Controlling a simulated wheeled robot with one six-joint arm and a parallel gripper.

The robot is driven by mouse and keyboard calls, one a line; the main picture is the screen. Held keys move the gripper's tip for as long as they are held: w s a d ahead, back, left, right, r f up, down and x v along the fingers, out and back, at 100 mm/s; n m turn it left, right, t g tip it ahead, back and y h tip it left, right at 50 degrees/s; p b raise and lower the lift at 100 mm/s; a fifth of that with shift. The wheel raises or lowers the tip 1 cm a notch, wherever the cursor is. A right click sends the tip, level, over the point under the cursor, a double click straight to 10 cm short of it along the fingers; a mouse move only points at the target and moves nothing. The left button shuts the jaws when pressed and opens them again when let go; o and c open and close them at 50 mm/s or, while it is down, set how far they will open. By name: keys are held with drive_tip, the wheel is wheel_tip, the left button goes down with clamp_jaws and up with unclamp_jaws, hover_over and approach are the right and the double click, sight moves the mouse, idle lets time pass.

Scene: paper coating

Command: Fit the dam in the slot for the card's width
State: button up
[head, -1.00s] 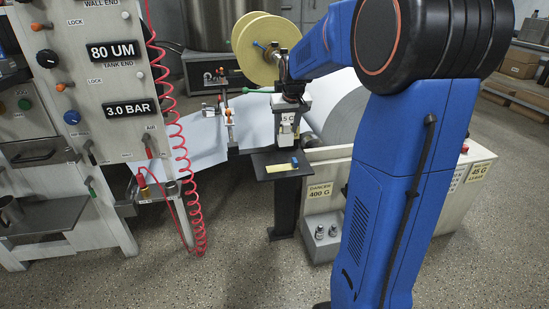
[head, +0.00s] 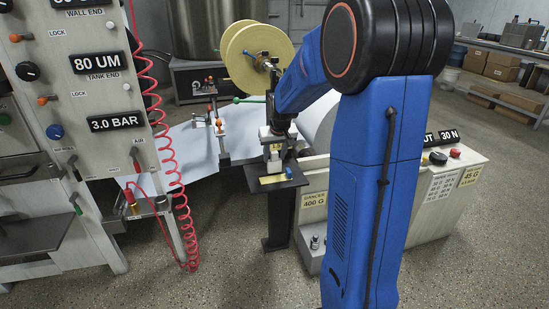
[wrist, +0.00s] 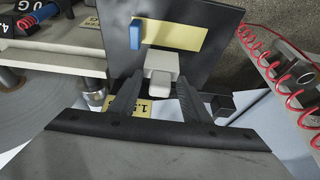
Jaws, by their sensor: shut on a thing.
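My gripper (wrist: 158,97) is shut on a small light grey stepped block, which appears to be the dam (wrist: 160,64). The block sits between the two dark fingers, above or in front of a dark shelf plate (wrist: 215,22). A yellow card (wrist: 180,37) lies on that plate with a small blue piece (wrist: 136,34) at its end. In the head view my gripper (head: 275,140) is over the plate's back part, and the yellow card (head: 272,179) lies in front of it. The slot cannot be made out; the gripper and block cover that area.
A white paper web (head: 200,150) runs behind the plate. A red coiled hose (head: 165,150) hangs from the control panel (head: 90,130) at left. A machine base (head: 430,190) stands at right. Yellow-flanged reel (head: 258,58) is behind. Floor in front is clear.

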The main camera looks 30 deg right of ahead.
drive_tip(key=shift+f, duration=0.45)
drive_tip(key=shift+f, duration=0.1)
drive_tip(key=o, duration=1.1)
